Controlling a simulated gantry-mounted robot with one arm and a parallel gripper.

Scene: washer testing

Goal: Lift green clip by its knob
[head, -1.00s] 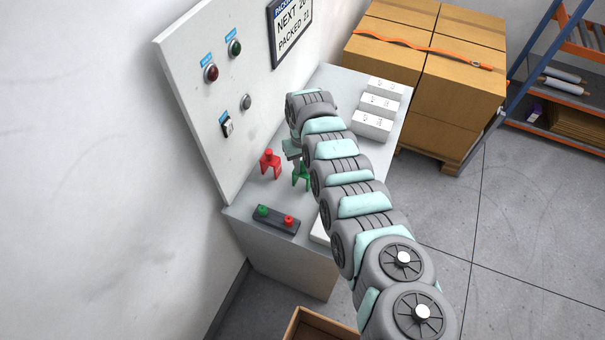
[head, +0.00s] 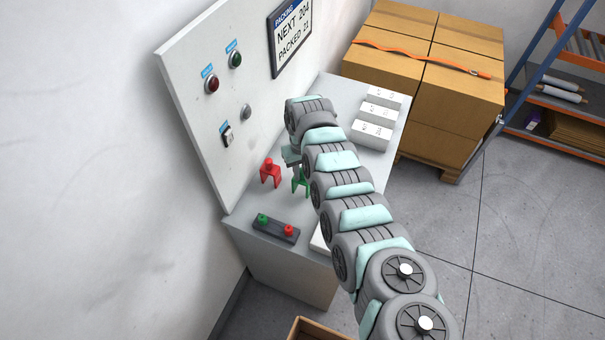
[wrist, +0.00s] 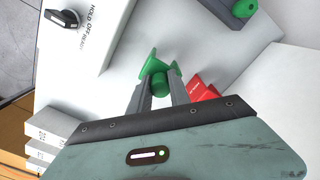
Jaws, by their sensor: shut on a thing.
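The green clip (head: 299,183) is at the middle of the bench, partly hidden by my arm in the head view. In the wrist view the fingers of my gripper (wrist: 158,86) are shut on the knob of the green clip (wrist: 154,65), with its forked legs beyond the fingertips. Whether the legs touch the bench top is hard to tell. In the head view my gripper (head: 291,156) is mostly hidden behind my arm. A red clip (head: 270,174) stands just left of the green one, and it shows partly in the wrist view (wrist: 201,91).
A dark bar (head: 275,228) with a green and a red knob lies near the bench's front edge. A panel (head: 193,60) with lights and switches rises at the left. White boxes (head: 371,134) stand at the bench's back right. A white switch box (wrist: 91,35) shows in the wrist view.

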